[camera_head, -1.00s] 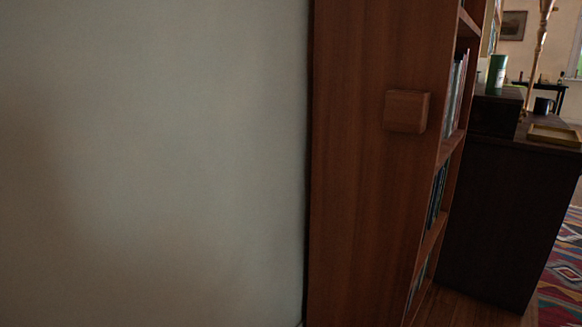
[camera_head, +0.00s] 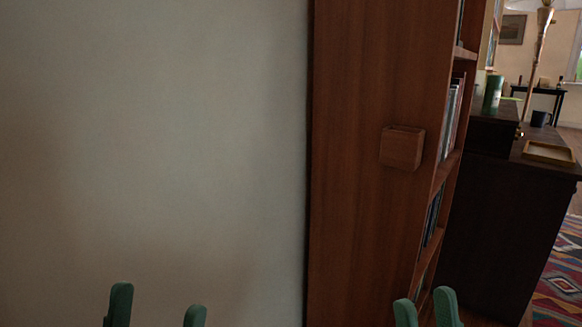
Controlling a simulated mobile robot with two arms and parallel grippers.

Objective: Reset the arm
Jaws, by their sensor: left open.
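My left gripper (camera_head: 157,307) shows at the bottom left of the head view, in front of the pale wall. Its two green fingertips stand apart with nothing between them, so it is open. My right gripper (camera_head: 425,306) shows at the bottom right, in front of the bookcase's lower part. Its two green fingertips stand a small gap apart, with nothing seen between them. The arms and the rest of both grippers are below the picture.
A tall wooden bookcase (camera_head: 350,170) with a square wooden block (camera_head: 402,148) on its side stands ahead. Books (camera_head: 450,115) fill its shelves. A dark cabinet (camera_head: 490,220) with a wooden tray (camera_head: 549,153) stands at right, by a patterned rug (camera_head: 562,285). A blank wall (camera_head: 150,140) fills the left.

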